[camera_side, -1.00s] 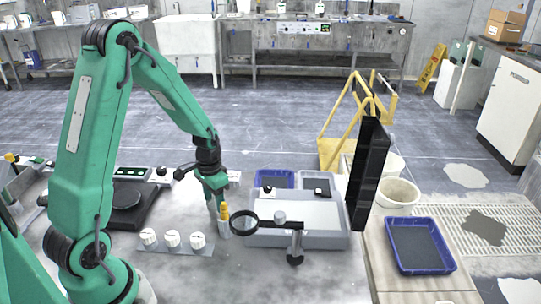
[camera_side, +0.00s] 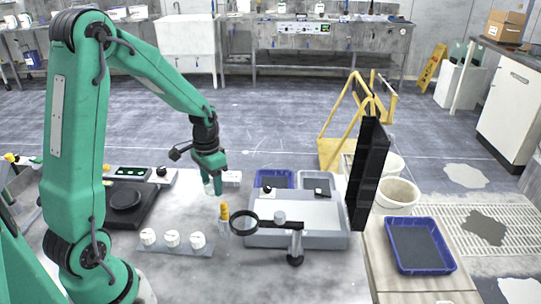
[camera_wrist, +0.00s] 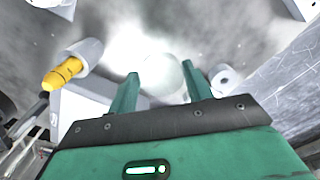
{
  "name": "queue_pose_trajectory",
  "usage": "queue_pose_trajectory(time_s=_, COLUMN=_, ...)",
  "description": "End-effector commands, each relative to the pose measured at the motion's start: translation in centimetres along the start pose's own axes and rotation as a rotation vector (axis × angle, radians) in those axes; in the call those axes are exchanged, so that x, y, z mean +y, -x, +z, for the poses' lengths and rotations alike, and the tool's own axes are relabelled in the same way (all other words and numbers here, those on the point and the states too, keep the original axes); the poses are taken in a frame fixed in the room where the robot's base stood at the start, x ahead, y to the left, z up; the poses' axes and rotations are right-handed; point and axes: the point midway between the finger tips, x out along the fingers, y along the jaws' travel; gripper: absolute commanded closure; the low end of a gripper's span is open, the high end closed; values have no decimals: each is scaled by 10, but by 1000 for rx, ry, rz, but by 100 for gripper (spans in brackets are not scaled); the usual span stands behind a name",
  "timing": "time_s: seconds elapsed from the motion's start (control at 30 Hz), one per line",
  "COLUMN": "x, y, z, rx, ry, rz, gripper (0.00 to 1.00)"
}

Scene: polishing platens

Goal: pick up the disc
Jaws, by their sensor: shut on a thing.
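The disc (camera_wrist: 162,74) shows in the wrist view as a pale, rounded shape between my two green fingers. My gripper (camera_wrist: 160,76) is shut on it. In the side view my gripper (camera_side: 213,188) hangs above the bench, behind and a little left of the yellow-capped bottle. There the disc is small and mostly hidden by the fingers; its edges are hard to make out against the bright background in the wrist view.
The yellow-capped bottle (camera_side: 224,220) stands near a black ring magnifier (camera_side: 244,222). A grey tray (camera_side: 335,236) lies right, a tall black panel (camera_side: 367,175) beyond. A dark round platen (camera_side: 125,199) is left.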

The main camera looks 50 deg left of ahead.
Motion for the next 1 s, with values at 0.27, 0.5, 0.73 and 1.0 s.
queue_pose_trajectory(time_s=0.27, x=0, y=32, z=0, rx=3, ry=0, rz=-1, gripper=75)
queue_pose_trajectory(time_s=0.5, x=0, y=38, z=0, rx=0, ry=0, rz=0, gripper=75)
queue_pose_trajectory(time_s=0.73, x=0, y=38, z=0, rx=0, ry=0, rz=0, gripper=75)
queue_pose_trajectory(time_s=1.0, x=1, y=38, z=-1, rx=0, ry=0, rz=0, gripper=75)
